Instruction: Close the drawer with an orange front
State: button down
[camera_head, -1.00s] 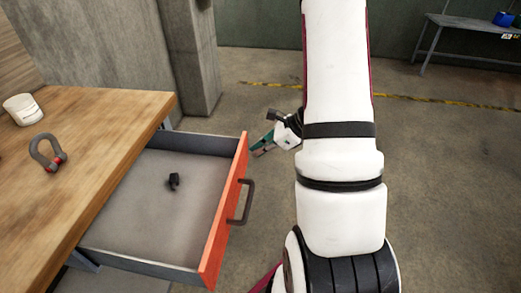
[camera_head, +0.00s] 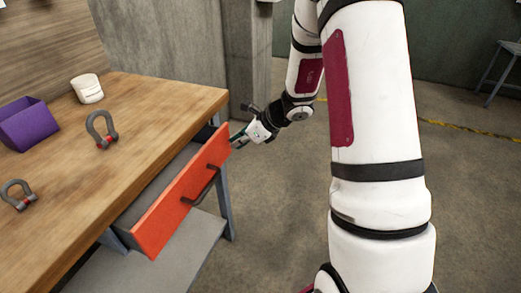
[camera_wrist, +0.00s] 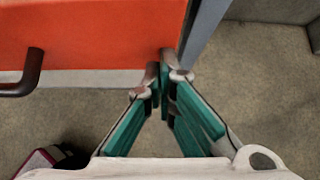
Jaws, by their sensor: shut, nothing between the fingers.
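The drawer with an orange front (camera_head: 176,203) juts partly out from under the wooden table, with a strip of its grey inside showing. Its dark handle (camera_head: 203,187) is on the front face. My gripper (camera_head: 236,144) is shut and empty at the far end of the orange front. In the wrist view, the fingertips (camera_wrist: 164,72) are at the lower right edge of the orange front (camera_wrist: 95,35), touching it or very close. The handle (camera_wrist: 25,78) lies to the left, apart from the fingers.
The wooden table (camera_head: 165,105) carries a white cup-like container (camera_head: 88,89), a purple box (camera_head: 28,123) and two shackles (camera_head: 101,128) (camera_head: 18,195). A grey table leg (camera_head: 224,190) stands beside the drawer. A concrete pillar (camera_head: 249,70) is behind.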

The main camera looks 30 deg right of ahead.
aim_at(222, 138)
jog(key=w+a, duration=0.1)
jog(key=w, duration=0.1)
jog(key=w+a, duration=0.2)
jog(key=shift+w+a, duration=0.35)
